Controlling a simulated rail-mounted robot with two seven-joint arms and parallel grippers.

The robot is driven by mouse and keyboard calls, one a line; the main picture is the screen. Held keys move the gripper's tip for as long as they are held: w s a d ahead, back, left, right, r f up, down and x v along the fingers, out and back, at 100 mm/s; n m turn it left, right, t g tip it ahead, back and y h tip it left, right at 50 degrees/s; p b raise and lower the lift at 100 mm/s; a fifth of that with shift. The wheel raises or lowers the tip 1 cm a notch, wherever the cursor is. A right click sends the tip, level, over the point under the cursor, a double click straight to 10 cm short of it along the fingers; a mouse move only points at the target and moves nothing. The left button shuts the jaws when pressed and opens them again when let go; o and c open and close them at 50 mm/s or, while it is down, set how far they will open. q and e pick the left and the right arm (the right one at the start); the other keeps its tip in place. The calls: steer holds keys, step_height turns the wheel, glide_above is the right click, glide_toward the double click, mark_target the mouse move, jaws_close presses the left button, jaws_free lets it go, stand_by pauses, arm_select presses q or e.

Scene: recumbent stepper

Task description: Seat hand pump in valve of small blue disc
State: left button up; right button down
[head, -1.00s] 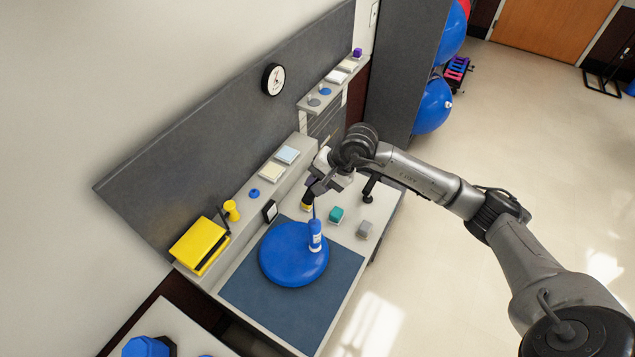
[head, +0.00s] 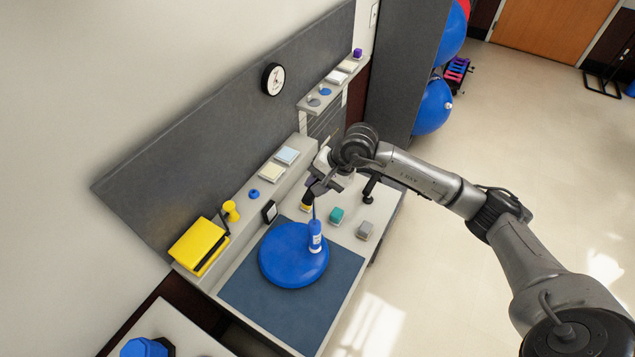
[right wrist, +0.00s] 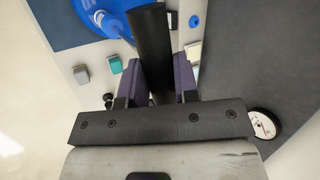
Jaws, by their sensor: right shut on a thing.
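The small blue disc (head: 285,265) lies on a dark blue mat on the bench. The hand pump (head: 315,236) has a blue body with a white band and a thin rod rising from it. It stands nearly upright over the right part of the disc. My right gripper (head: 319,187) is above it, and in the right wrist view its purple fingers (right wrist: 157,82) are shut on the pump's black handle (right wrist: 151,45). The pump body (right wrist: 110,22) also shows there, against the disc (right wrist: 88,10). The valve and the pump's bottom end cannot be made out clearly. My left gripper is out of view.
A teal block (head: 336,215) and a grey block (head: 364,230) stand right of the disc. A black stand (head: 369,188) is behind them. A raised ledge on the left holds a yellow box (head: 199,246) and pads (head: 272,172). The mat's front (head: 290,315) is clear.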

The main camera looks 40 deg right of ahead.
stand_by(0.3)
steer(key=c, duration=1.2)
jaws_free()
steer(key=o, duration=0.4)
steer(key=p+v, duration=0.1)
steer(key=v, duration=0.5)
